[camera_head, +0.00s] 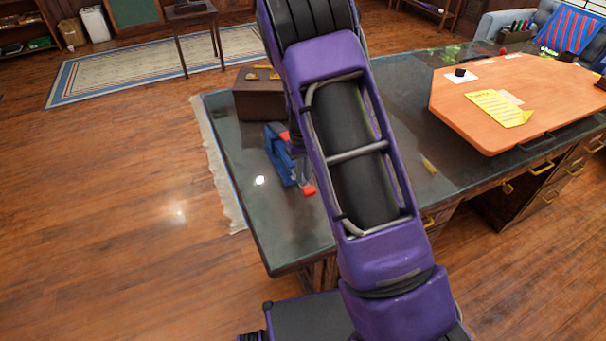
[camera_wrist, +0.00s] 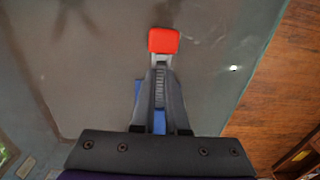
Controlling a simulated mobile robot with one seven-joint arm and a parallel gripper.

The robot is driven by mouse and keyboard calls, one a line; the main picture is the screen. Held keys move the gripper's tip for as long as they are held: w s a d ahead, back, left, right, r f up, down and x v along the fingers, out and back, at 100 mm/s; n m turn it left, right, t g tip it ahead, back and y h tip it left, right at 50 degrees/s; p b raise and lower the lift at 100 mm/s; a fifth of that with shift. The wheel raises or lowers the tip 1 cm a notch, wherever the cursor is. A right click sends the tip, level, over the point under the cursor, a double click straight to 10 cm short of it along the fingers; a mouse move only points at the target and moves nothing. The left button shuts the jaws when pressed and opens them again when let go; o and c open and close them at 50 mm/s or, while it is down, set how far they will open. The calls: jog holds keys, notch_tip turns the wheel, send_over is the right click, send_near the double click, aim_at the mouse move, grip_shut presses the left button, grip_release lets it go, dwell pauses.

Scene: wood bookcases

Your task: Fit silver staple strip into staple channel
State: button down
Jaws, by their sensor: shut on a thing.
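A blue stapler (camera_head: 275,151) with red parts at both ends stands on the dark desk, left of my arm in the head view. In the wrist view its red end (camera_wrist: 163,41) lies just beyond my fingertips, and bits of its blue body (camera_wrist: 159,123) show below the fingers. My gripper (camera_wrist: 161,72) is closed over the stapler. A narrow grey ribbed piece, which looks like the silver staple strip (camera_wrist: 160,92), lies between the fingers. The channel is largely hidden, so I cannot tell whether the strip sits in it.
A dark wooden box (camera_head: 257,98) stands behind the stapler on the desk (camera_head: 225,150). An orange board (camera_head: 545,85) with a yellow paper (camera_head: 500,108) lies at the right. A small yellow item (camera_head: 428,166) lies right of my arm. The desk's front left corner is clear.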

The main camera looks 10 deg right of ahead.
jog(key=shift+s+f+b, duration=0.35)
jog(key=shift+f+b, duration=0.25)
jog(key=shift+f, duration=0.25)
jog(key=c, duration=0.9)
grip_release()
jog(key=r, duration=0.4)
jog(key=r+p, duration=0.1)
jog(key=r, duration=0.8)
jog(key=shift+w+r+p, duration=0.3)
jog(key=shift+p, duration=0.1)
